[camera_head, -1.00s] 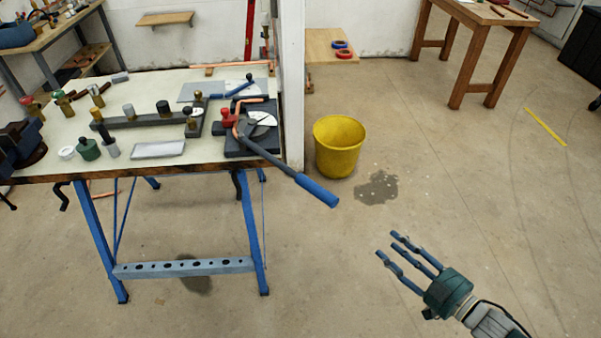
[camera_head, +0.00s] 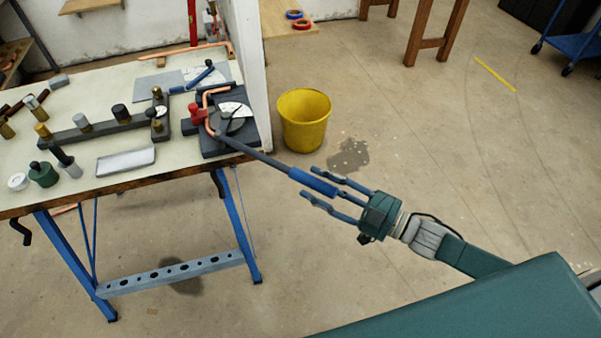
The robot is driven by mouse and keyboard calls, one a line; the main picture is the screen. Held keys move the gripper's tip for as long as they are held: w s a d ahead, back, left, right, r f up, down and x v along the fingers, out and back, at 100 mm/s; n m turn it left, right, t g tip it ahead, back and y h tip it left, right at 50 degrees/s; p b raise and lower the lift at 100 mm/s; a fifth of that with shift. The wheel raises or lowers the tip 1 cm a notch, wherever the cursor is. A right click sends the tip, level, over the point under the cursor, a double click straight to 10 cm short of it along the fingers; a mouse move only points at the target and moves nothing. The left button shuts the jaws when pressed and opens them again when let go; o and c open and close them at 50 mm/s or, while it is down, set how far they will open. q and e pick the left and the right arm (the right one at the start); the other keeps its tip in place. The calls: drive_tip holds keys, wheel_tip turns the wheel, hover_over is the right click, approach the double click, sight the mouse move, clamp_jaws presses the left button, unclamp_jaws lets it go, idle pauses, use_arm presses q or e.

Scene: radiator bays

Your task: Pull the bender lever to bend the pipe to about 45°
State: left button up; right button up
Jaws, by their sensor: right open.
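The pipe bender (camera_head: 233,136) sits at the right end of the workbench, with a white marked dial. Its long dark lever (camera_head: 265,158) sticks out past the bench's front right corner and ends in a blue grip (camera_head: 313,182). A copper pipe (camera_head: 207,108) is in the bender and shows a bend near its upper end. My right gripper (camera_head: 326,186) is open, with its fingers on either side of the end of the blue grip. I cannot tell whether they touch it. My left gripper is not in view.
A yellow bucket (camera_head: 304,121) stands on the floor behind the lever, beside a dark stain. A wall end rises behind the bender.

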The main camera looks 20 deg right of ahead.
sight(297, 174)
drive_tip(key=x, duration=0.4)
drive_tip(key=shift+p, duration=0.35)
drive_tip(key=shift+w+a, duration=0.3)
drive_tip(key=shift+w, duration=0.05)
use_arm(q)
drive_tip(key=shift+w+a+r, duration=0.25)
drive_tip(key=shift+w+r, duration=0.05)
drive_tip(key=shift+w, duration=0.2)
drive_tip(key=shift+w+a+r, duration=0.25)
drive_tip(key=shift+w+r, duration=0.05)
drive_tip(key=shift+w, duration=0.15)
use_arm(e)
clamp_jaws()
